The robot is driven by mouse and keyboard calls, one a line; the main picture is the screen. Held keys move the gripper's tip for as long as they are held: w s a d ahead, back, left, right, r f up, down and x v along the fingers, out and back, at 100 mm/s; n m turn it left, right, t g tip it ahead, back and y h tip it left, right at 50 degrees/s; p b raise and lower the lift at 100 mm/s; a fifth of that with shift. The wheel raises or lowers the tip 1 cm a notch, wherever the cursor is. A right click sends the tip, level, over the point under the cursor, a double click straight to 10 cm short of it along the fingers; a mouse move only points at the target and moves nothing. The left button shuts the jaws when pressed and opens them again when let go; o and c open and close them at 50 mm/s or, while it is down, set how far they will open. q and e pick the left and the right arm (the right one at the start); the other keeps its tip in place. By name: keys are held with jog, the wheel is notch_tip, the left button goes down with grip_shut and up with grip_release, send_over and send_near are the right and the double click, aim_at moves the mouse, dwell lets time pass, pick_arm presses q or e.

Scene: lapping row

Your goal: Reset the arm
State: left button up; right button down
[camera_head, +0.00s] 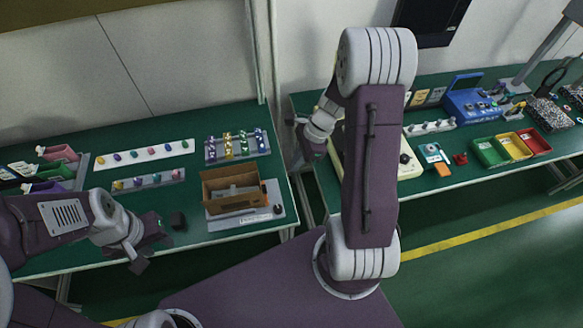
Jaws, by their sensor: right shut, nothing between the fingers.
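My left gripper (157,243) is at the lower left, by the front edge of the left green table (75,258). Its dark fingers are spread apart with nothing seen between them. My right arm rises in the middle of the view and folds back. My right gripper (303,140) hangs at the gap between the two tables. It is shut and holds nothing. My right arm hides part of the right table (480,177).
On the left table are a cardboard box (233,190) on a grey scale, a white strip (143,154) with coloured pieces, and a rack (237,145). On the right are green, yellow and red bins (513,146) and a blue case (470,101).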

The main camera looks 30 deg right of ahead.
jog(key=s+a+r+n+h, duration=0.1)
jog(key=s+a+r+n, duration=0.2)
jog(key=a+r+n, duration=0.3)
jog(key=s+d+f+n+h, duration=0.1)
jog(key=s+n+h, duration=0.2)
jog(key=n, duration=1.1)
jog(key=s, duration=0.3)
jog(key=shift+s, duration=0.15)
jog(key=shift+f, duration=0.1)
dwell(1.7)
